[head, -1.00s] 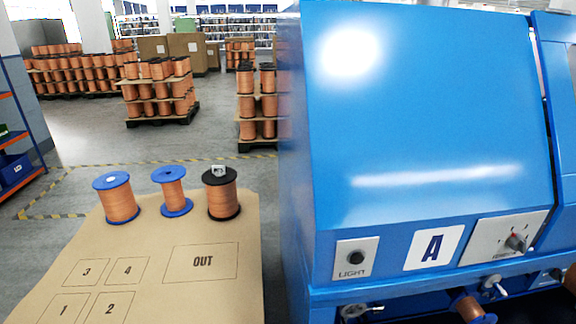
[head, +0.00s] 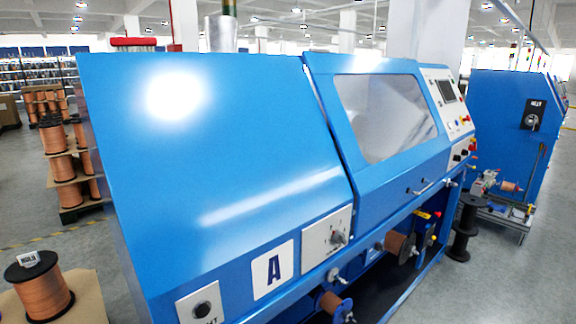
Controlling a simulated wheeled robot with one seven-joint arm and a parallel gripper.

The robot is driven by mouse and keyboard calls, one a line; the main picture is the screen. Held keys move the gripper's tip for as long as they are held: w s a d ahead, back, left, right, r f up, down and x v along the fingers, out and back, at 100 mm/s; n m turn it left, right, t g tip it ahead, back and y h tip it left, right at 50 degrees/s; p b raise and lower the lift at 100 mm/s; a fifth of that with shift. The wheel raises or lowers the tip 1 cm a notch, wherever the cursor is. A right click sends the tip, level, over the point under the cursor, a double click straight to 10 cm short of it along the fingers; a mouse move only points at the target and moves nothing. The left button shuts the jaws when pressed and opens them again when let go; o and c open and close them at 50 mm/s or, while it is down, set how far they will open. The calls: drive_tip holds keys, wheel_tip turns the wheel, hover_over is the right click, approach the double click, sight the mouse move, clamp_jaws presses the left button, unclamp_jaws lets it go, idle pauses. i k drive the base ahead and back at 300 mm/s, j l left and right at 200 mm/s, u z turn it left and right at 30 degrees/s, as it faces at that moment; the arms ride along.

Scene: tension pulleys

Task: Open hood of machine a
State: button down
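The hood appears shut. A small light-coloured handle (head: 422,188) sits near its lower edge. My gripper is not in view.
A copper spool with black flanges (head: 43,292) stands on a brown surface at lower left. A control panel (head: 447,95) is right of the hood. Another blue machine (head: 500,115) and stacked black spools (head: 466,228) stand at right. Grey floor is clear at lower right.

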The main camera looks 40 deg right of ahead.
sight(394, 98)
drive_tip(key=k+j+z, duration=0.1)
drive_tip(key=z, duration=1.35)
drive_tip(key=i+j+u, duration=0.1)
drive_tip(key=i, duration=0.35)
drive_tip(key=i+j+u, duration=0.15)
drive_tip(key=i+j, duration=0.15)
drive_tip(key=i, duration=0.2)
